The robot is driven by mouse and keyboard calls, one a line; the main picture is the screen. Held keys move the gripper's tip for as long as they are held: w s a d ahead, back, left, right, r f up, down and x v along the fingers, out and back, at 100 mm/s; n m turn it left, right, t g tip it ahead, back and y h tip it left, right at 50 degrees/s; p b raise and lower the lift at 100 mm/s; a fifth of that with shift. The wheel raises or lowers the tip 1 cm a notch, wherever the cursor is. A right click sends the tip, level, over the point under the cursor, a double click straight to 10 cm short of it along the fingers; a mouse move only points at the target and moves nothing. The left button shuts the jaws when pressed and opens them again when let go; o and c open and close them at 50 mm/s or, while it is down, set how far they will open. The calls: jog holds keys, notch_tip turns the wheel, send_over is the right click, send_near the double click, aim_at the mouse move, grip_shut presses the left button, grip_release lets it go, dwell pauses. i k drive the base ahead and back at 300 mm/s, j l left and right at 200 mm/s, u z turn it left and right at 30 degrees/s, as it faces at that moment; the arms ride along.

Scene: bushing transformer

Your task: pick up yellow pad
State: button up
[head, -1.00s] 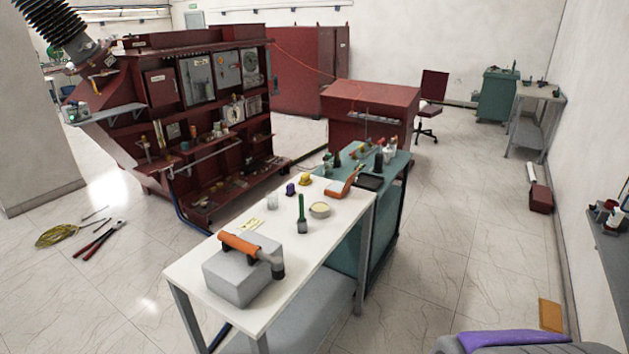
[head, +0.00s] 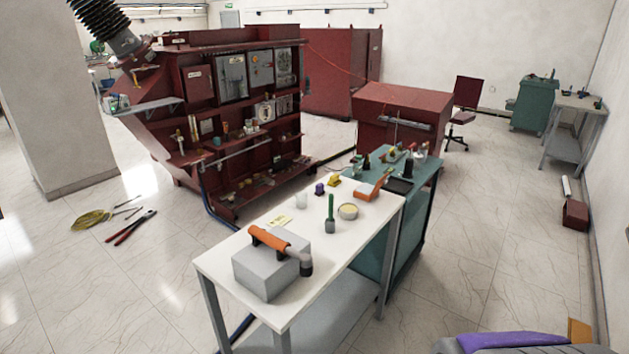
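A small flat yellow pad (head: 279,220) lies on the white table (head: 352,245), behind the grey box and near the table's left edge. It looks pale, with marks too small to read. A small brighter yellow object (head: 334,181) stands at the far end of the table; its exact form is too small to tell. My gripper's fingers do not show in the head view. The table stands some distance ahead of me, and nothing touches the pad.
A grey box (head: 262,273) with an orange-handled tool (head: 268,239) fills the table's near end. A green-handled brush (head: 330,215) and a round tin (head: 348,211) stand behind it. A teal cabinet (head: 412,225) adjoins the table. Floor (head: 475,270) to the right is clear.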

aim_at(334, 181)
jog(key=i+l+u, duration=0.3)
jog(key=u, duration=0.15)
jog(key=i+l+u, duration=0.45)
jog(key=i+l, duration=0.15)
jog(key=l, duration=0.2)
jog(key=i+l+u, duration=0.1)
jog(key=l, duration=0.3)
jog(key=i+l+u, duration=0.1)
jog(key=l, duration=0.25)
jog(key=i+l, duration=0.25)
jog(key=l, duration=0.15)
jog(key=i+l+u, duration=0.1)
jog(key=l, duration=0.3)
jog(key=i+l, duration=0.15)
jog(key=l, duration=0.25)
jog(key=i+l, duration=0.15)
jog(key=l, duration=0.25)
jog(key=i+l, duration=0.15)
jog(key=l, duration=0.2)
jog(key=i+l, duration=0.15)
jog(key=l, duration=0.25)
jog(key=i+l, duration=0.15)
jog(key=l, duration=0.2)
jog(key=u, duration=0.05)
